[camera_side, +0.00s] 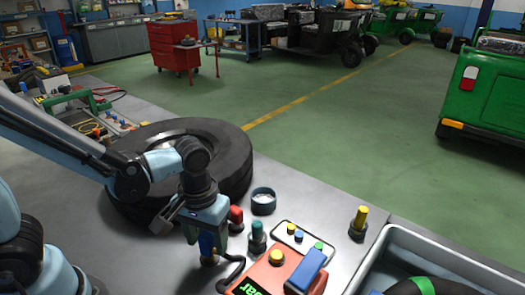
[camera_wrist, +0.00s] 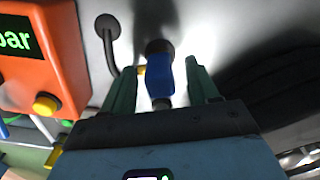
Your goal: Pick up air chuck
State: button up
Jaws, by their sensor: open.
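A blue upright piece with a dark round end and a small brass side stub, which looks like the air chuck (camera_wrist: 160,74), stands on the grey bench. In the wrist view it is between the two green fingers of my gripper (camera_wrist: 163,85), with a gap visible on both sides. My gripper is open. In the side view my gripper (camera_side: 206,240) points down at the bench around the blue piece, which the fingers partly hide.
An orange box (camera_side: 258,277) with a "bar" display and a dark hose sits close to my gripper. A tire (camera_side: 235,160) lies behind it. Red-topped (camera_side: 236,217) and green-topped (camera_side: 257,235) pieces and a dark cup (camera_side: 263,201) stand nearby. A grey bin (camera_side: 440,250) is at right.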

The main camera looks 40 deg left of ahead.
aim_at(205, 239)
jog(key=shift+f, duration=0.85)
jog(key=c, duration=1)
jog(key=shift+r, duration=0.15)
jog(key=shift+r, duration=0.8)
jog(key=r, duration=0.2)
jog(key=shift+s+d+r, duration=0.4)
jog(key=s+d+r, duration=0.6)
jog(key=s+d, duration=0.1)
jog(key=shift+s+d+r, duration=0.2)
jog(key=shift+s, duration=0.1)
